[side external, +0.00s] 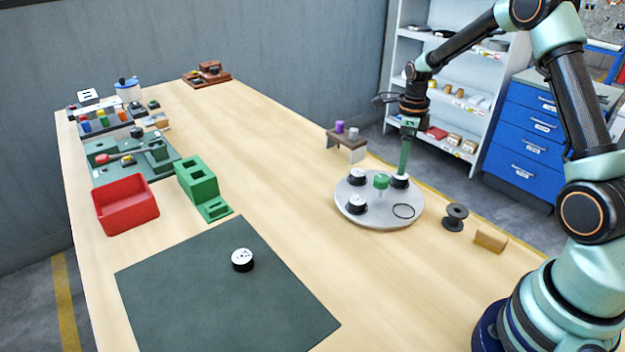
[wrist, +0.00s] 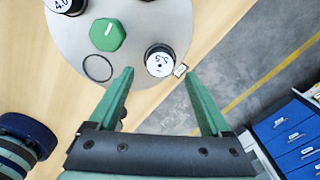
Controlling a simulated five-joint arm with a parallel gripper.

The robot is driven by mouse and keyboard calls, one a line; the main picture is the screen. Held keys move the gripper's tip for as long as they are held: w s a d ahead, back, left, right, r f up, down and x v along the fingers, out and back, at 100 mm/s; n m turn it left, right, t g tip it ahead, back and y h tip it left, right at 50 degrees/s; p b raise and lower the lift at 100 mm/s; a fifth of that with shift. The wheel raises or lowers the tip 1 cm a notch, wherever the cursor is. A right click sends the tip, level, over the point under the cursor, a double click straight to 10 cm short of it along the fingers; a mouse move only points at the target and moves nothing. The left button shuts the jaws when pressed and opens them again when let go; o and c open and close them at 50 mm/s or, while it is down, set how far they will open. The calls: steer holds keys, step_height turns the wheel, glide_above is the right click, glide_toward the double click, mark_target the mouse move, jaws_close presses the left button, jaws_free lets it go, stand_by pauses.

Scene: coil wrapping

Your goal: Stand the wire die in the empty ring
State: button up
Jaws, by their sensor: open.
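A round grey plate (side external: 378,214) carries three black dies with white tops: the rear-left die (side external: 357,176), the front-left die (side external: 357,204) and the right die (side external: 399,182). The empty ring (side external: 403,211) is a thin black circle at the plate's front right; it also shows in the wrist view (wrist: 98,68). Another black-and-white die (side external: 242,260) lies on the dark mat. My gripper (wrist: 157,72) is open, its green fingers either side of the right die, marked 2.5 (wrist: 159,62). I cannot tell whether it touches that die.
A green knob (side external: 381,182) stands up mid-plate. A black spool (side external: 455,216) and a tan block (side external: 490,239) are right of the plate. A brown stand (side external: 346,143) is behind. A red bin (side external: 126,205) and green block (side external: 197,181) are left. The mat (side external: 200,300) is mostly clear.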

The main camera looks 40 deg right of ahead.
step_height(320, 180, up, 8)
steer(key=s+a+r+n+t, duration=0.3)
steer(key=s+a+r+n, duration=0.2)
steer(key=a+r+n, duration=0.65)
steer(key=s+a+f+n+t, duration=0.1)
steer(key=s+a+n, duration=0.2)
steer(key=n, duration=0.6)
steer(key=s+a+n+t, duration=0.1)
steer(key=s+a+n, duration=0.3)
steer(key=n, duration=0.5)
steer(key=shift+s+f+t, duration=0.4)
steer(key=shift+s, duration=0.85)
